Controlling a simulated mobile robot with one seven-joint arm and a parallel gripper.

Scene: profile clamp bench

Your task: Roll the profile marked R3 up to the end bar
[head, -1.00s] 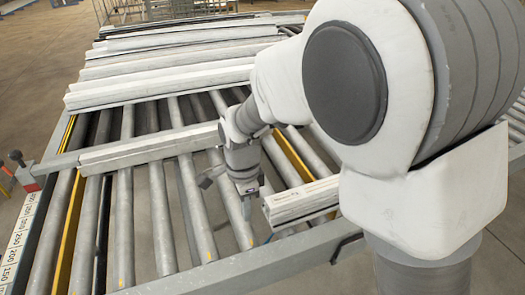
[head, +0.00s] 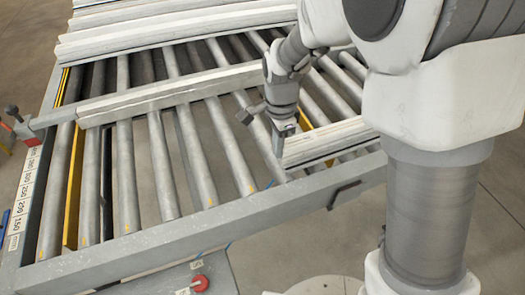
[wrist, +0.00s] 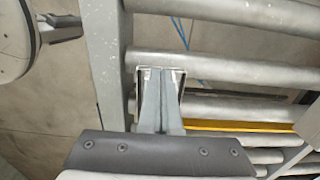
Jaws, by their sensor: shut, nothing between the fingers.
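A pale, short profile (head: 328,143) lies across the rollers near the front right of the bench; its mark is too small to read, so I cannot tell if it is R3. My gripper (head: 279,150) points down just at its left end, fingers together and empty; I cannot tell if they touch it. In the wrist view my gripper (wrist: 163,75) shows shut fingers over the rollers. A grey front rail (head: 200,236) runs along the bench's near side; I cannot tell if this is the end bar.
A longer profile (head: 170,93) lies across the rollers further left, in line with a lever clamp (head: 14,116). Several long profiles (head: 180,38) lie together at the back. Bare rollers (head: 160,165) fill the front left. A red knob (head: 200,283) stands below the front rail.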

